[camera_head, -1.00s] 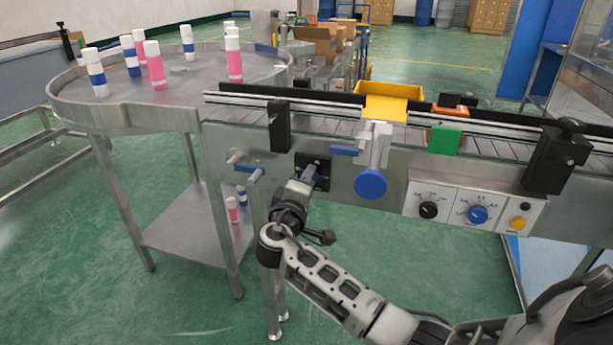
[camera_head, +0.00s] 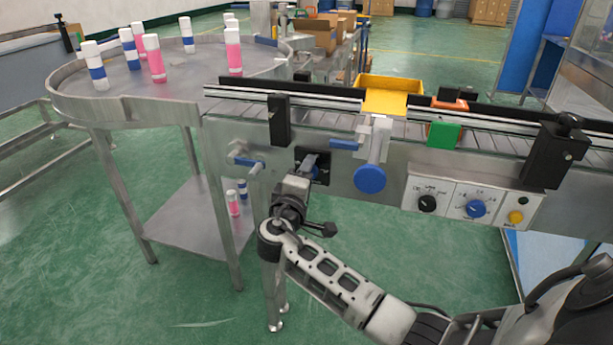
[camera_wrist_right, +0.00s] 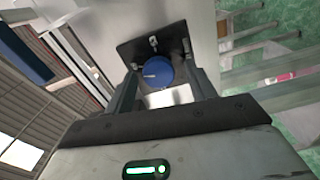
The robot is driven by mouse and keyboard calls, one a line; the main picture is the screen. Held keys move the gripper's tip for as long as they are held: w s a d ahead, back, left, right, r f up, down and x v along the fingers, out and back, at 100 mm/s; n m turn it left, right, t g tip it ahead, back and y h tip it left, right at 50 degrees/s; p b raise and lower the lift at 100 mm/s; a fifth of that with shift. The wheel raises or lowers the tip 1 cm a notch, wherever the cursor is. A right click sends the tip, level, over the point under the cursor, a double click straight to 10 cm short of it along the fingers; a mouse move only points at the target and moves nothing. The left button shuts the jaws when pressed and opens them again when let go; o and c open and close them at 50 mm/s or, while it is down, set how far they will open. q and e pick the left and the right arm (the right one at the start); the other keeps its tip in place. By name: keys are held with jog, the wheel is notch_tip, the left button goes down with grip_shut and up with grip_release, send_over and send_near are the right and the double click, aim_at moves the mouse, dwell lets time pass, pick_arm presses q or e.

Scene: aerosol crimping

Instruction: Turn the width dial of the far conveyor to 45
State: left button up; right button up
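A blue round dial (camera_wrist_right: 158,72) with a white mark sits on a black square plate (camera_wrist_right: 136,49). In the head view the black plate (camera_head: 322,164) is on the conveyor's near side wall, left of a larger blue round knob (camera_head: 370,180). My right gripper (camera_head: 309,168) is at this plate and partly covers the dial. In the right wrist view the fingers of this gripper (camera_wrist_right: 160,72) stand open on both sides of the dial, with a visible gap at the right. The dial's scale cannot be read. My left gripper is not in view.
A control panel (camera_head: 451,198) with a black and a blue knob is to the right. Blue-handled clamps (camera_head: 249,162) stick out left of the plate. A round steel table (camera_head: 130,97) holds several white-capped bottles.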

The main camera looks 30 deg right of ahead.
pick_arm(q)
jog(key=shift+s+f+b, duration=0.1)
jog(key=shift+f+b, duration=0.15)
jog(key=shift+b, duration=0.3)
pick_arm(e)
jog(key=v, duration=1.6)
jog(key=s+d+f+m+g+y, duration=0.3)
jog(key=s+f+g+y, duration=0.35)
jog(key=s+f, duration=0.55)
jog(key=s+a+m+g+y, duration=0.2)
jog(key=s+a+y, duration=0.2)
jog(key=s+y, duration=0.5)
pick_arm(q)
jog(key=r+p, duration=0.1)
jog(key=p, duration=0.2)
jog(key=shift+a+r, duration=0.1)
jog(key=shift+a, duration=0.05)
pick_arm(e)
jog(key=w+a+f+t+y, duration=0.1)
jog(key=w+a+t+y, duration=0.1)
jog(key=w+a+t, duration=0.3)
jog(key=a+t, duration=0.2)
jog(key=shift+w+n+t, duration=0.2)
jog(key=shift+n+t, duration=0.1)
jog(key=shift+t, duration=0.05)
